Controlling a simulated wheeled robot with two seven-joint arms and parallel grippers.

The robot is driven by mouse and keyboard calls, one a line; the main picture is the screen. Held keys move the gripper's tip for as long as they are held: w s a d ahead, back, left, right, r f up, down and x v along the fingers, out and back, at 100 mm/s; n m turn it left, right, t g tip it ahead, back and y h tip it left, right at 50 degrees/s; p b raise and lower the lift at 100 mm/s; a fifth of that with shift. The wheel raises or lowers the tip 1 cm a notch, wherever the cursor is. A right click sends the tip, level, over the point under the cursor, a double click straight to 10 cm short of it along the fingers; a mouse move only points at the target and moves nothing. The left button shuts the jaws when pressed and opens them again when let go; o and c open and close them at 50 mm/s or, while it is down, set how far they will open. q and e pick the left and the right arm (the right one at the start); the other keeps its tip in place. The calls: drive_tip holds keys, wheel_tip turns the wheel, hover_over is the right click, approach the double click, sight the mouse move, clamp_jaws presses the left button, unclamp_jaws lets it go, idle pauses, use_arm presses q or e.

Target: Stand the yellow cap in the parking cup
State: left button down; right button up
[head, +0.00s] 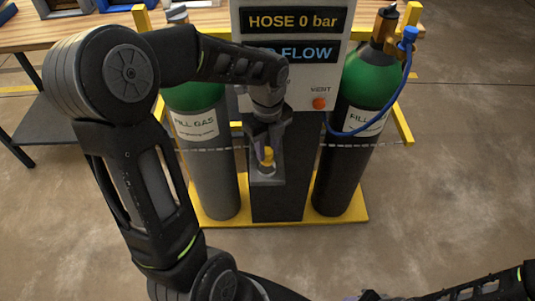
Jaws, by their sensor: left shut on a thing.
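The yellow cap (268,154) is small and upright, at the front of the dark stand between the two gas cylinders. My left gripper (267,147) points down from above and is shut on the yellow cap. A small light cup (267,169), which looks like the parking cup, shows just below the cap on the stand's ledge. I cannot tell whether the cap rests in it or hangs just above. My right arm comes in at the bottom right; its fingers cannot be made out at the picture's lower edge.
A grey cylinder with a green top (207,140) stands left of the stand, and a dark one (345,140) right, with a blue hose (385,115). A panel (292,50) reads HOSE 0 bar. A yellow base (290,220) lies below. A wooden bench (110,30) is behind.

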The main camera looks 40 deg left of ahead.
sight(267, 150)
use_arm(q)
wheel_tip(267, 150, down, 4)
drive_tip(key=shift+w+a+r, duration=0.15)
drive_tip(key=shift+r, duration=0.1)
drive_tip(key=shift+f, duration=0.2)
drive_tip(key=c, duration=1.1)
unclamp_jaws()
drive_tip(key=shift+r, duration=0.15)
drive_tip(key=shift+r, duration=0.2)
wheel_tip(267, 150, up, 12)
drive_tip(key=shift+f+p, duration=0.1)
drive_tip(key=shift+p, duration=0.25)
